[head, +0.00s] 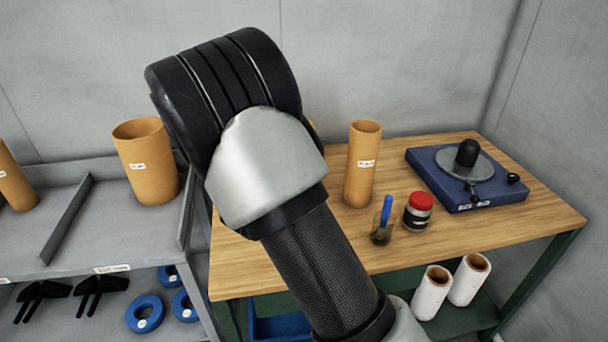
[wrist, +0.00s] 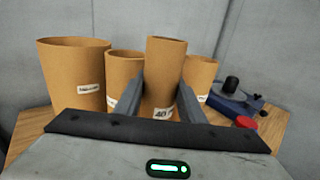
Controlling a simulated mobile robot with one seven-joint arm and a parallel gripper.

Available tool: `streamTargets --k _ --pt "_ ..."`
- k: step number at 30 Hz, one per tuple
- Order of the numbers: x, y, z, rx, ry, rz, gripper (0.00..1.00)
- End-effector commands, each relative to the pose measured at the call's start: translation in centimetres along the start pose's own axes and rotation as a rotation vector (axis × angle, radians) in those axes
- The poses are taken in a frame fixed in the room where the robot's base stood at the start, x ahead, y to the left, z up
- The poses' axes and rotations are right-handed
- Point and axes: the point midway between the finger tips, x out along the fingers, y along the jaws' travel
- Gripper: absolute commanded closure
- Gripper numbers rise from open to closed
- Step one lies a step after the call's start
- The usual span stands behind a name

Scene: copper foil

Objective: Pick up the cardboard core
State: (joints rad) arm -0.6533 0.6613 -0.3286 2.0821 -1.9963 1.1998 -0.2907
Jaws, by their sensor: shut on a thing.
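My gripper (wrist: 161,90) is shut on a tan cardboard core (wrist: 165,62) in the wrist view, one finger on each side. The core is upright, open at the top, and has a white label reading "40" low on its front. My gripper body hides its lower end, so I cannot tell whether it touches the table. In the head view my arm hides my gripper and nearly all of this core. Other cardboard cores stand close by: a wide one (wrist: 72,75) and a narrower one (wrist: 124,68) to the left, and one (wrist: 200,74) to the right.
The wooden table (head: 480,230) also bears a cardboard core (head: 361,172), a glass with a blue-handled brush (head: 384,220), a red-lidded jar (head: 417,212) and a blue-based device (head: 470,175). A grey shelf (head: 60,240) with more cores stands left. Walls close off the back and right.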

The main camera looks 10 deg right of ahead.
Motion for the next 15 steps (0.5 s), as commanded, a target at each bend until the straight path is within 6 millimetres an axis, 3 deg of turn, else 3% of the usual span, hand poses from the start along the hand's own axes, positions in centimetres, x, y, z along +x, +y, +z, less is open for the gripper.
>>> streamTargets --k 10,15 --pt "0.0 0.0 -3.9 -0.002 0.000 0.001 1.00" --pt "0.0 0.0 -4.1 0.002 -0.001 0.000 1.00"
